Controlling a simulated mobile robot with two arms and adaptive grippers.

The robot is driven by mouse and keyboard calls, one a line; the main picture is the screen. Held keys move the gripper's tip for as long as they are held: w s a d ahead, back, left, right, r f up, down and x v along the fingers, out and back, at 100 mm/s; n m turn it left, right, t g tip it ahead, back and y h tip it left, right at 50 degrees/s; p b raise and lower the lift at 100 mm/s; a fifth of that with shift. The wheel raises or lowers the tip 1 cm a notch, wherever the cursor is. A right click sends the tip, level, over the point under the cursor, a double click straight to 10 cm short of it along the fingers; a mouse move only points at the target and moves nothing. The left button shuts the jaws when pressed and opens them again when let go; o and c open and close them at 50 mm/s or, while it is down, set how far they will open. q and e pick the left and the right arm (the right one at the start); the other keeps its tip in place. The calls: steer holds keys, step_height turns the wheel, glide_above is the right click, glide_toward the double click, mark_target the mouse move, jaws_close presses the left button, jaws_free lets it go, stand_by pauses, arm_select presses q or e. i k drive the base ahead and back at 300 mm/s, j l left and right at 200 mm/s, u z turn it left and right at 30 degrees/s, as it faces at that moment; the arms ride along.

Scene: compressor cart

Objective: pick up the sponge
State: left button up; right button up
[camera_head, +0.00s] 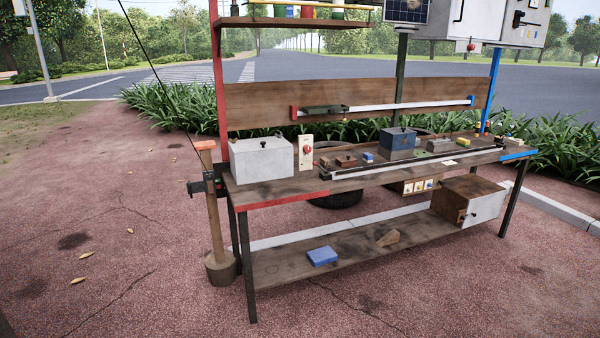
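No thing in view is plainly a sponge at this distance. A flat blue block (322,256) with a lighter side lies on the lower shelf, left of its middle, and may be the sponge. A small yellow block (464,142) lies at the back right of the workbench top (282,189). A small blue and white block (368,157) lies near the middle of the bench top. I cannot tell what these two are. Neither of my grippers is in view.
A white box (262,158) stands at the bench's left end. A long-handled tool (213,215) stands beside it. The paving in front is open.

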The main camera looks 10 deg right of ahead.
mark_target(465, 142)
steer(key=i+l+z, duration=0.15)
steer(key=i+z, duration=0.25)
steer(key=i+l+z, duration=0.1)
steer(key=i+z, duration=0.55)
steer(key=z, duration=0.15)
steer(key=i+j+z, duration=0.2)
steer(key=z, duration=0.25)
steer(key=i+z, duration=0.3)
steer(key=i, duration=1.15)
steer(key=i+u, duration=0.25)
steer(key=i, duration=0.15)
steer(key=i+l+u, duration=0.55)
steer(key=i, duration=0.2)
steer(key=j, duration=0.1)
